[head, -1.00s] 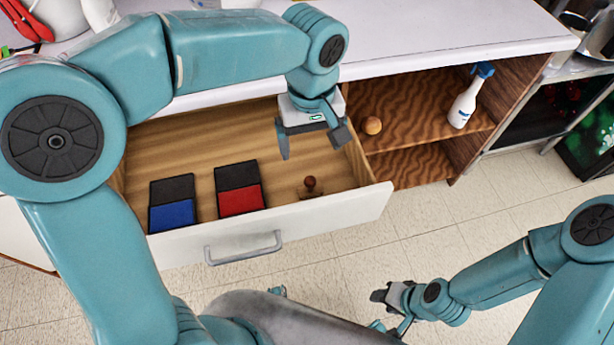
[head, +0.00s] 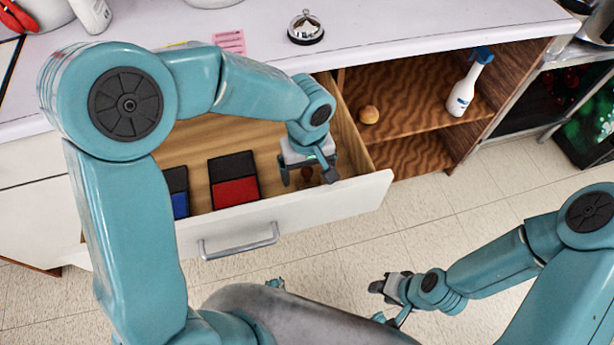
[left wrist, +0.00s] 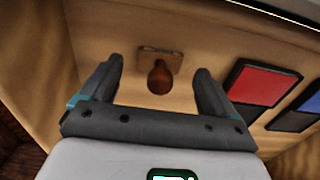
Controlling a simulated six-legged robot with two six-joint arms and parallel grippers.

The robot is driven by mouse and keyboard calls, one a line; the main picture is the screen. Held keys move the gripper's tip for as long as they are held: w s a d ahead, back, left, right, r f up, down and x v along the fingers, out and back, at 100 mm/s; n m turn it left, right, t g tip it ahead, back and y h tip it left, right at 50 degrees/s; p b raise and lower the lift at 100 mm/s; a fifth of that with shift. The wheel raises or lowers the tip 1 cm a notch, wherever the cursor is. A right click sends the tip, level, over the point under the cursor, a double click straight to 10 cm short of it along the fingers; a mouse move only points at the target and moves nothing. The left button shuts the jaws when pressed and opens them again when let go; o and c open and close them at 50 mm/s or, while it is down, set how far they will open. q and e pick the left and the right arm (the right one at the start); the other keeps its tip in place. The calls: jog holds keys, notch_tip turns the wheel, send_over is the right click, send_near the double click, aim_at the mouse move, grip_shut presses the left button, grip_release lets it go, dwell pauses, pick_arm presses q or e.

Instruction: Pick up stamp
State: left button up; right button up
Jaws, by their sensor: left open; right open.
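The stamp has a round reddish-brown knob handle on a small wooden base and stands in the open drawer (head: 285,222). In the left wrist view the stamp (left wrist: 160,76) sits between and just beyond the two fingertips of my left gripper (left wrist: 158,80). In the head view the stamp (head: 305,174) is mostly hidden behind my left gripper (head: 308,180). My left gripper is open, low inside the drawer near its front right corner, with nothing held. My right gripper (head: 383,288) is open and empty, low over the floor in front of the drawer.
A red ink pad (head: 235,190) and a blue ink pad (head: 180,204) lie left of the stamp. The drawer's front and right walls are close to my left gripper.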

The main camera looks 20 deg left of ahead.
aim_at(307, 169)
pick_arm(q)
jog(key=shift+f, duration=0.8)
jog(key=c, duration=1.1)
jog(key=shift+c, duration=0.2)
jog(key=shift+r, duration=0.1)
notch_tip(307, 169, up, 20)
jog(key=p, duration=0.3)
